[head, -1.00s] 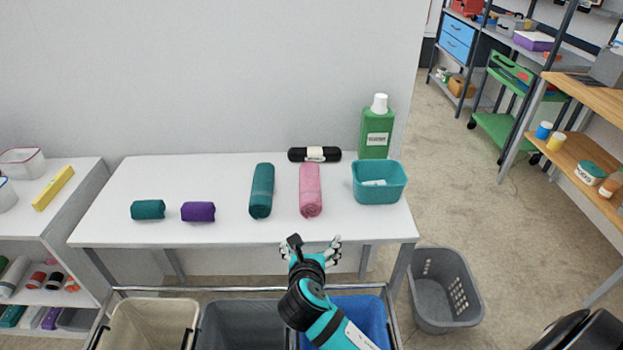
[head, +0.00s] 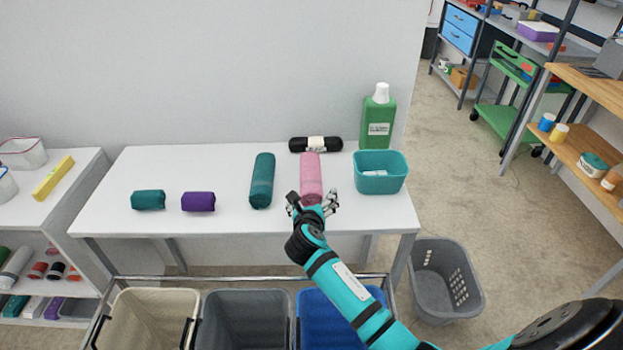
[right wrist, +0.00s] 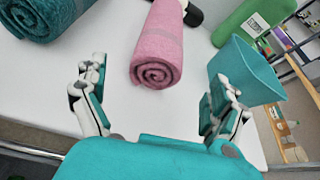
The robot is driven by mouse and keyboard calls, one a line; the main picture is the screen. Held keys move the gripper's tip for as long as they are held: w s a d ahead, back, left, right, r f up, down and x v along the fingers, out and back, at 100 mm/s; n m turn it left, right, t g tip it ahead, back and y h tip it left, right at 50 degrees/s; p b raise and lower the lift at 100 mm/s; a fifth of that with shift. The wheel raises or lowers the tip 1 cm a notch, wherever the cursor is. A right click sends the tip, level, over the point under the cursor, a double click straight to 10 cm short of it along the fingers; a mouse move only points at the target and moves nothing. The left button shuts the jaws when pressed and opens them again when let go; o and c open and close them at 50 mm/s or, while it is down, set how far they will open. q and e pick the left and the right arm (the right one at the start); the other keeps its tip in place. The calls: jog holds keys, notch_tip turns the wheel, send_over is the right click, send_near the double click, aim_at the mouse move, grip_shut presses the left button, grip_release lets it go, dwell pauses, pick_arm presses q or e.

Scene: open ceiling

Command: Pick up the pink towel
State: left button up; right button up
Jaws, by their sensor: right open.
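The pink towel (head: 311,172) is rolled up and lies on the white table, its rolled end facing me. In the right wrist view the pink towel (right wrist: 158,48) lies just beyond and between the spread fingers of my right gripper (right wrist: 160,100). My right gripper (head: 312,201) is open and empty at the near end of the towel, in front of it in the head view. It covers part of the towel's near end there. My left gripper is not in view.
A longer teal towel (head: 262,181) lies left of the pink one, and a teal bin (head: 381,183) stands to its right. Small teal (head: 148,200) and purple (head: 198,202) rolls lie further left.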

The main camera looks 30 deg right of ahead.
aim_at(312, 199)
jog(key=x, duration=0.5)
jog(key=shift+a+f, duration=0.1)
jog(key=shift+a, duration=0.05)
jog(key=c, duration=1.3)
